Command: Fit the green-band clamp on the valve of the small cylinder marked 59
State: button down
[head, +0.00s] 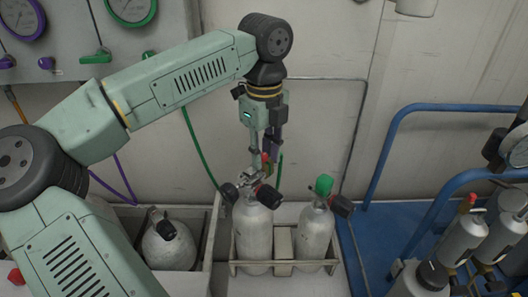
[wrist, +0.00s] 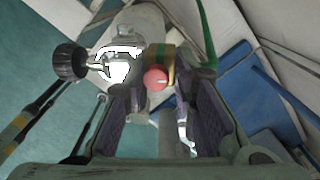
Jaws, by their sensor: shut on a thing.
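My gripper (head: 264,158) points down over the left cylinder (head: 252,238) in the rack. It is shut on the clamp, which has a gold and green band (wrist: 164,58) and a red knob (wrist: 155,79). The clamp (head: 267,162) is partly hidden by my fingers in the head view. In the wrist view it sits between my fingertips (wrist: 158,92), beside the shiny metal valve (wrist: 117,65) with its black knob (wrist: 68,62). I cannot tell whether clamp and valve touch. A green hose runs near the clamp. No marking 59 is readable on any cylinder.
A second cylinder (head: 316,236) with a green cap (head: 324,184) stands just right in the same rack (head: 283,266). Another cylinder (head: 168,247) is in a bin at left. A blue cart frame (head: 400,125) and more cylinders (head: 463,240) are at right. Hoses hang from the gauge panel (head: 65,45).

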jog(key=shift+f+b, duration=0.3)
jog(key=shift+f, duration=0.05)
jog(key=c, duration=1.2)
grip_release()
jog(key=shift+c, duration=0.2)
notch_tip(320, 180, up, 12)
